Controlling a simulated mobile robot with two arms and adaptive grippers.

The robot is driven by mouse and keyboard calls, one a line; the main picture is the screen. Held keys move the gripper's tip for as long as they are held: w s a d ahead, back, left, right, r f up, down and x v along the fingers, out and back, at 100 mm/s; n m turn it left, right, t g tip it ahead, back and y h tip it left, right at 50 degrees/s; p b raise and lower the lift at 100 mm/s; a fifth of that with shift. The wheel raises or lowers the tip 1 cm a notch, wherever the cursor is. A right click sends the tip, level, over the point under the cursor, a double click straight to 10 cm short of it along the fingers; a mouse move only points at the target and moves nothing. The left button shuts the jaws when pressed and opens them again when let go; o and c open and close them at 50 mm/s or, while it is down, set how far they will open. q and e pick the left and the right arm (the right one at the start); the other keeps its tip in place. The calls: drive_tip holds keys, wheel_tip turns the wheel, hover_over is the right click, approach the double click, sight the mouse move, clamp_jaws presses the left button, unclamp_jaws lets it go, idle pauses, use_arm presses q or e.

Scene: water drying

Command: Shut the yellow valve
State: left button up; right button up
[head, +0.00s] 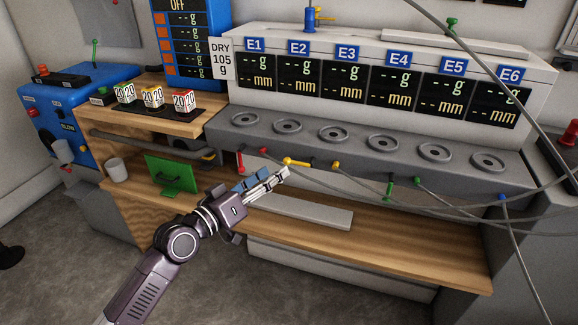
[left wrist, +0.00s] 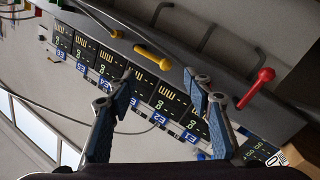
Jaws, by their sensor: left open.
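The yellow valve (head: 297,163) is a yellow lever on the front of the grey bench ledge, below plate E2–E3. It lies roughly sideways in the head view. In the left wrist view the yellow lever (left wrist: 152,55) shows just beyond the fingertips, in line with the gap between them. My left gripper (head: 268,180) is open and empty, close to the lever in the head view; contact cannot be told. Its two blue-padded fingers (left wrist: 162,76) stand apart in the left wrist view. My right gripper is in neither view.
A red lever (head: 240,161) is left of the yellow one; it also shows in the wrist view (left wrist: 257,88). A smaller yellow handle (head: 336,165) and green handles (head: 388,191) are to the right. Grey hoses cross the front. A wooden shelf (head: 400,250) lies below.

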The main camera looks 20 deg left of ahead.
sight(288, 162)
use_arm(q)
drive_tip(key=x, duration=0.6)
drive_tip(key=shift+w, duration=0.1)
drive_tip(key=shift+c, duration=0.2)
drive_tip(key=shift+f, duration=0.15)
clamp_jaws()
